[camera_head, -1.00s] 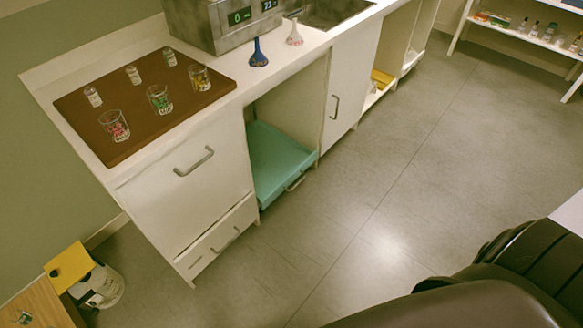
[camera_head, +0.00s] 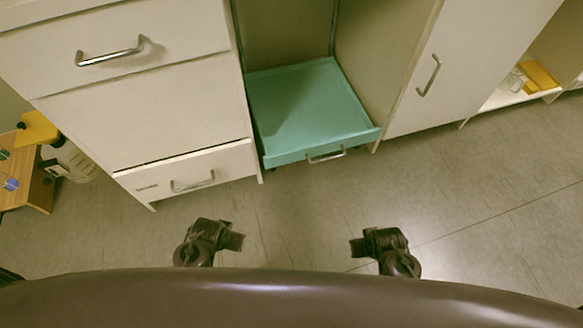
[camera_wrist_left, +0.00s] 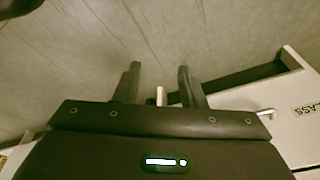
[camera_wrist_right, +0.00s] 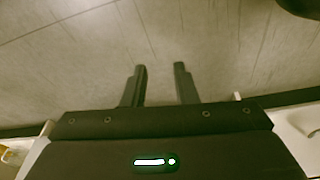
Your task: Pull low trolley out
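The low trolley is a teal tray (camera_head: 310,100) in the open bay under the bench in the head view, close to the floor. Its metal handle (camera_head: 326,156) is on the front lip, which sits near the cabinet fronts. My left gripper (camera_wrist_left: 157,72) is open and empty in its wrist view, above bare floor. My right gripper (camera_wrist_right: 159,68) is also open and empty in its wrist view, above floor. Two dark parts of mine show low in the head view, both apart from the trolley; I cannot make out fingers there.
White drawers (camera_head: 140,115) with handles stand left of the bay, and a closed white door (camera_head: 425,75) stands right. A wooden stand (camera_head: 33,188) and a white container (camera_head: 72,162) are at the far left. The floor (camera_head: 300,215) before the trolley is clear.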

